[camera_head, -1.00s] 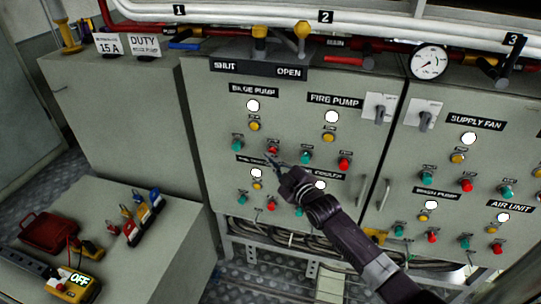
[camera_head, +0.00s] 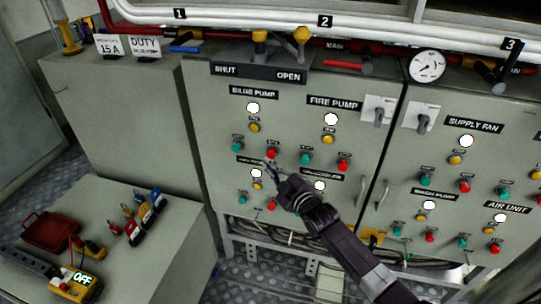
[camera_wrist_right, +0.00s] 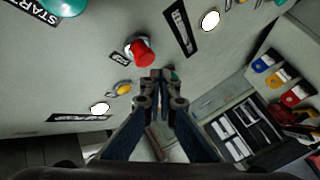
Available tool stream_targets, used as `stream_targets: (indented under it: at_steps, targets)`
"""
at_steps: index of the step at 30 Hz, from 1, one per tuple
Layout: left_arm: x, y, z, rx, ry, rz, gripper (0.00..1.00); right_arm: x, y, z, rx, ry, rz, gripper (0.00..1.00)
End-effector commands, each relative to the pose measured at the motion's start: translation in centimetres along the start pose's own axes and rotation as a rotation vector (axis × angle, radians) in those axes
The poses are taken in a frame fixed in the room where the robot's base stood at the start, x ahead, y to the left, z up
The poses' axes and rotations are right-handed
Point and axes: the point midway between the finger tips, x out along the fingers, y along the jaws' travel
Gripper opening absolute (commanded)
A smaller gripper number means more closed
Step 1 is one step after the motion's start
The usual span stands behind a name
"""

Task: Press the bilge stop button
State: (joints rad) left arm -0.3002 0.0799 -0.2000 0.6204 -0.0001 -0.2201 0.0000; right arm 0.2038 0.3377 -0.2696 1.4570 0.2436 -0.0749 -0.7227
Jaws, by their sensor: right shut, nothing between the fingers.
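The bilge stop button is the red button (camera_head: 271,153) at the lower right of the BILGE PUMP group on the left cabinet door. In the right wrist view a red button (camera_wrist_right: 143,52) in a metal collar, which fits it, stands clear just above and left of the fingertips. My right gripper (camera_head: 268,166) is shut and empty, its tips just below the red button in the head view. It also shows in the right wrist view (camera_wrist_right: 161,75). The exact gap to the panel cannot be told. My left gripper is not in view.
The green bilge start button (camera_head: 237,146) is left of the stop button. FIRE PUMP start (camera_head: 305,159) and stop (camera_head: 343,165) are to its right. A lower group's lamp (camera_head: 256,173) lies close to the fingertips. A bench (camera_head: 165,245) with tools stands at lower left.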

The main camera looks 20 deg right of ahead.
Motion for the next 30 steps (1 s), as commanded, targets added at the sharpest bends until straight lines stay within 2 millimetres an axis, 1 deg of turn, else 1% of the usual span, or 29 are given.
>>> stream_targets:
  at_steps: [1,3,12,16,30]
  targets:
    - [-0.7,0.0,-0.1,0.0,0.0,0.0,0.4,-0.4,-0.1,-0.5,0.004,0.0,-0.002,0.0]
    - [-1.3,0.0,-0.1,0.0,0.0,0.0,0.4,-0.9,-0.4,-0.9,0.003,-0.001,-0.002,0.0]
    - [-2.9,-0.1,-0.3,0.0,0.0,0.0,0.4,-2.8,-1.9,-2.3,0.002,0.0,-0.001,0.0]
    - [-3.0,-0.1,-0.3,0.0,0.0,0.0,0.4,-3.2,-2.2,-2.4,0.001,-0.001,0.0,0.0]
    - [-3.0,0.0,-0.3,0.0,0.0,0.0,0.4,-3.2,-2.2,-2.3,0.0,0.0,0.0,0.0]
